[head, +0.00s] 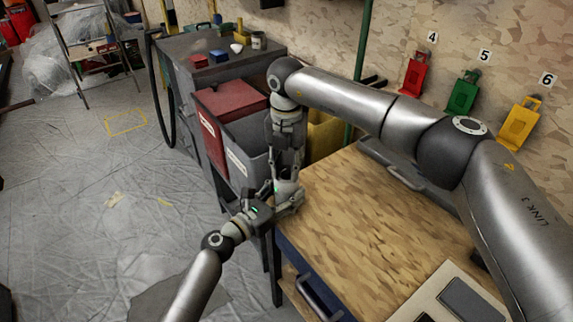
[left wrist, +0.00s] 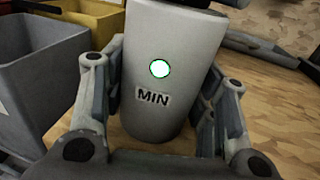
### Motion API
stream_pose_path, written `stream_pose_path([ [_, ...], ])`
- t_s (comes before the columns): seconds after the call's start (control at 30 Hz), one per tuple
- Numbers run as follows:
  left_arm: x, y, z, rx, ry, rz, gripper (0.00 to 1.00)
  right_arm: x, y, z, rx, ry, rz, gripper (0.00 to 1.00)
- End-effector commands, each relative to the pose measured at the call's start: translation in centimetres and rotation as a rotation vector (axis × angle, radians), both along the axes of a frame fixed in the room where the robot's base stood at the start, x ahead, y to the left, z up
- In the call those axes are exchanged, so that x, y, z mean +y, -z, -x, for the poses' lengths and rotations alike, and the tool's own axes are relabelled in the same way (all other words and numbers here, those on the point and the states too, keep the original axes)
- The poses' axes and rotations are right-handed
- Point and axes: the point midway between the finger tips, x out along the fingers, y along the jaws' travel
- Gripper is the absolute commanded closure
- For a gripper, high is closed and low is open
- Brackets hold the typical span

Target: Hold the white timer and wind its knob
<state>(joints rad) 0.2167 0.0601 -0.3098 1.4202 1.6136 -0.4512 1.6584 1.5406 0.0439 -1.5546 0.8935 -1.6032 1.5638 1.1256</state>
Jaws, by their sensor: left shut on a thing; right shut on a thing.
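The white timer (left wrist: 158,120) fills the middle of the left wrist view, upright, with a "MIN" label and a round pale spot (left wrist: 160,68) on its side. My left gripper (left wrist: 160,130) is shut on the timer's body, one finger on each side. In the head view the timer (head: 287,190) is small and partly covered at the left corner of the wooden table. My left gripper (head: 284,203) reaches it from the lower left. My right gripper (head: 283,178) points down from above and is shut at the timer's top. The knob is hidden there.
The wooden table (head: 375,230) has free room to the right of the grippers. A grey bin (head: 248,145), a red bin (head: 230,99) and a yellow bin (head: 326,137) stand behind. Red, green and yellow holders hang on the wall. The sheeted floor at left is mostly clear.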

Motion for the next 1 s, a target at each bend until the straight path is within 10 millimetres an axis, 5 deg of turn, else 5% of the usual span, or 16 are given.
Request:
stream_pose_path([
  [0.7, -0.05, 0.17, 0.11, 0.002, 0.003, -0.002, 0.75, -0.15, -0.16, -0.22, -0.006, 0.081, 0.0, 0.96],
  [0.73, -0.05, 0.17, 0.11, 0.002, 0.003, -0.002, 0.75, -0.15, -0.16, -0.23, -0.006, 0.082, 0.0, 0.7],
  [0.9, -0.04, 0.18, 0.1, 0.003, 0.002, -0.001, 0.75, -0.11, -0.11, -0.16, -0.004, 0.08, 0.0, 0.49],
  [1.0, -0.03, 0.17, 0.1, 0.003, 0.002, -0.001, 0.75, -0.07, -0.07, -0.1, -0.003, 0.079, 0.0, 0.49],
])
